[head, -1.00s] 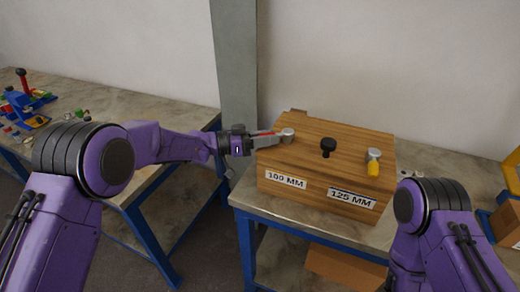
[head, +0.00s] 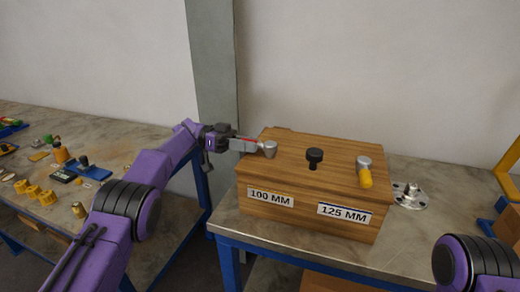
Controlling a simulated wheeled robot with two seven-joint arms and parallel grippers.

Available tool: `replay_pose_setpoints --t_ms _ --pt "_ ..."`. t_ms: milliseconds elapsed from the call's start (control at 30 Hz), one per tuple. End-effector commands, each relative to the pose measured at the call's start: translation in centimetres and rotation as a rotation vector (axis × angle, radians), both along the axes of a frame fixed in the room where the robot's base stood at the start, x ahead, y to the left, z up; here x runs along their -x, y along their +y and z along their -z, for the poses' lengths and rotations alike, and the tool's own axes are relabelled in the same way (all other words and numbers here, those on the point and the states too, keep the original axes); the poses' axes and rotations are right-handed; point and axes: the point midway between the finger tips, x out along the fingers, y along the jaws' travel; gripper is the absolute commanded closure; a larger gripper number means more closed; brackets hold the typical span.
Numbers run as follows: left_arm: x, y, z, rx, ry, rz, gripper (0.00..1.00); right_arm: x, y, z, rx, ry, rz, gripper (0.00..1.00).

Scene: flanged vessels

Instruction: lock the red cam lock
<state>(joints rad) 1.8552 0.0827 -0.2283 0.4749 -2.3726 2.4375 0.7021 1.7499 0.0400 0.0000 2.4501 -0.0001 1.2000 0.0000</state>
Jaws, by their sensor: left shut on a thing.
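A wooden box (head: 338,227) stands on the right-hand table. The red cam lock (head: 269,150) is on the left of its lid: a grey metal barrel with a red lever pointing left. My left gripper (head: 247,145) reaches in from the left and is shut on the red lever, with its fingers hiding most of it. A yellow-handled cam lock (head: 365,177) is on the right of the lid, its handle pointing toward the front. A black knob (head: 315,157) stands between them. My right gripper is out of view; only part of that arm shows at lower right.
The box front has labels "100 MM" (head: 270,197) and "125 MM" (head: 343,213). A metal flange (head: 409,196) lies right of the box. The left table (head: 120,138) holds several yellow fittings and small parts. A yellow frame (head: 508,165) stands at far right.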

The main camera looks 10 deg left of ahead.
Motion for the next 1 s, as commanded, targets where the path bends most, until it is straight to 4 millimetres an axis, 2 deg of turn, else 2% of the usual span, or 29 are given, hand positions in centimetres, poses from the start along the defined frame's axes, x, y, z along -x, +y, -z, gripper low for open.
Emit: replay_pose_setpoints --t_ms 467,500,567,600,867,967,1000 --pt "0.0 0.3 0.0 0.001 0.002 0.009 1.0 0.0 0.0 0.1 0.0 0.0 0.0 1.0" --pt "0.0 0.3 0.0 0.001 0.002 0.009 0.7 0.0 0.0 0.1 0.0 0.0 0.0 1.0" --pt "0.0 0.3 0.0 0.001 0.001 0.009 0.5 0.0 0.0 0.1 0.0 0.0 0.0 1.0" --pt "0.0 0.3 0.0 0.001 0.001 0.009 0.48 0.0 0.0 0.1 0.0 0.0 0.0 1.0" --pt "0.0 0.5 0.0 0.001 0.0 0.007 0.48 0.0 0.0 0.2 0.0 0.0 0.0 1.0" --pt "0.0 1.7 0.2 0.0 -0.001 0.0 0.48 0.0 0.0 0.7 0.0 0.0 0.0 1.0" --pt "0.0 2.7 0.3 0.001 0.0 -0.005 0.48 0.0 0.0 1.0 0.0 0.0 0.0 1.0"
